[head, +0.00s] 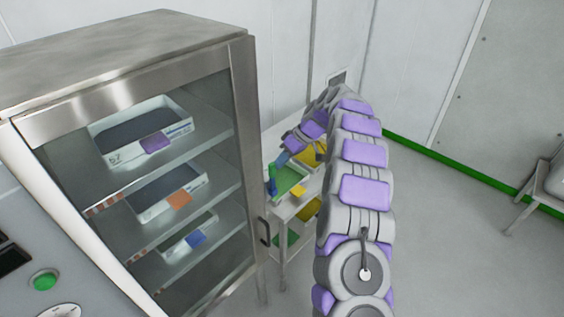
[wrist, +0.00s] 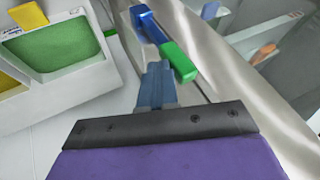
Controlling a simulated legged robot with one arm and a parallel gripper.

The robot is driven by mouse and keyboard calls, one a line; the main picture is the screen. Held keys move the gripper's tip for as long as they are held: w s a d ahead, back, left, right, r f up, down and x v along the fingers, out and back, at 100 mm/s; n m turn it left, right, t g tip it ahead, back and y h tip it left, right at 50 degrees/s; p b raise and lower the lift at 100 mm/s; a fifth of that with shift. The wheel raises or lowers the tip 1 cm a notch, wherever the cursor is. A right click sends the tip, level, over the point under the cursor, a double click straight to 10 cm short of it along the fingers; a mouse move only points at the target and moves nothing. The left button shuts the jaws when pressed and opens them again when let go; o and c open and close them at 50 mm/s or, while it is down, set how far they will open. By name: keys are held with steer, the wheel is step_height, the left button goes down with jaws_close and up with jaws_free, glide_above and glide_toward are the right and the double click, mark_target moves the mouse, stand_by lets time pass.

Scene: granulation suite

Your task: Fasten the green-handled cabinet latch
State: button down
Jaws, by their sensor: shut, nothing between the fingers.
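The latch shows in the wrist view at the edge of the steel cabinet (head: 130,55). It has a blue body (wrist: 145,24) and a green handle (wrist: 179,62) slanting toward the lower right. In the head view the blue and green latch (head: 271,181) is small at the cabinet's right side, partly mixed with the things behind it. My gripper (wrist: 156,78) is shut and empty, its blue-grey fingers close to the left of the green handle. I cannot tell whether they touch it. In the head view my gripper (head: 282,158) is beside the latch, at the end of my arm.
The cabinet's glass front shows shelves with a purple-labelled bin (head: 120,145), an orange-labelled bin (head: 160,205) and a blue-labelled bin (head: 180,243). A dark pull handle (head: 264,232) sits lower on its right edge. A cart (head: 283,215) with green and yellow trays stands behind.

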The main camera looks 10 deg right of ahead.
mark_target(274, 164)
steer(key=shift+s+a+r+n+t+h+b, duration=0.15)
steer(key=shift+s+a+t+h+b, duration=0.15)
steer(key=shift+s+a+h+b, duration=0.45)
steer(key=shift+s+a+r+n+t+h+b, duration=0.1)
steer(key=shift+s+a+n+t+h+b, duration=0.15)
steer(key=shift+a+h+b, duration=0.45)
steer(key=shift+w+d+y, duration=0.15)
steer(key=shift+d+y, duration=0.1)
